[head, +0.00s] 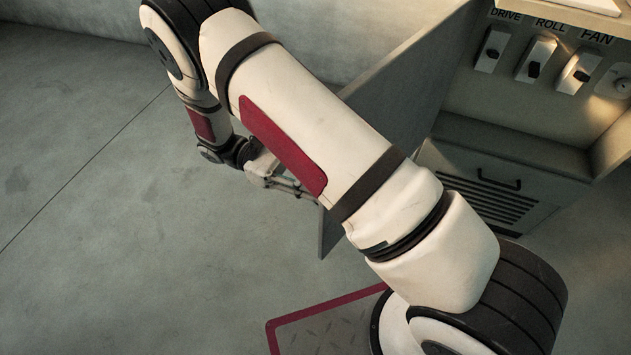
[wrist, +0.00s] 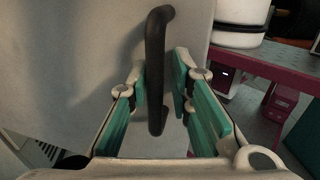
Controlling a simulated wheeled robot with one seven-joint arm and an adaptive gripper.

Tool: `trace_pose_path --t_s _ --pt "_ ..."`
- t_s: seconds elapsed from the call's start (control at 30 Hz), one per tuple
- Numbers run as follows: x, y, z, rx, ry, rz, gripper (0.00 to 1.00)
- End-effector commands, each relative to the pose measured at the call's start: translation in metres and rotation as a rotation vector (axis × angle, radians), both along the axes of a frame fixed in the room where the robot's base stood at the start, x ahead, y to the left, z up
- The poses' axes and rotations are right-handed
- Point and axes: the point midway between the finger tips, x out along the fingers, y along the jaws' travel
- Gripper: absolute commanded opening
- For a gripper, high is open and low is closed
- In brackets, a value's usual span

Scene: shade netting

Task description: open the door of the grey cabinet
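The grey cabinet (head: 520,140) stands at the upper right in the head view. Its door (head: 395,95) appears swung out, as a flat grey panel reaching toward the floor's middle. My gripper (head: 308,193) is at the door's free edge in the head view, partly hidden by my own arm. In the wrist view, the dark bar handle (wrist: 156,70) stands upright on the grey door face (wrist: 80,60). My gripper (wrist: 158,85) has one teal-padded finger on each side of the handle. A narrow gap shows on the right of the bar; contact on the left is unclear.
Switches (head: 533,60) labelled DRIVE, ROLL and FAN are on the cabinet front. A lower louvred panel (head: 490,185) has a small dark handle. A wall (head: 310,35) runs behind the door. Open concrete floor (head: 90,150) lies to the left.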

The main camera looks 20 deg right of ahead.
Motion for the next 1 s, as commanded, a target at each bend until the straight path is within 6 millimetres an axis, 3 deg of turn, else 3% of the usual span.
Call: trace_pose_path --t_s 0.17,0.7,1.0 --pt "0.001 -0.001 0.007 -0.001 -0.001 0.000 0.20" --pt "0.000 0.001 0.091 0.001 -0.001 0.000 0.20" --pt "0.000 0.001 0.100 0.000 0.000 0.001 0.20"
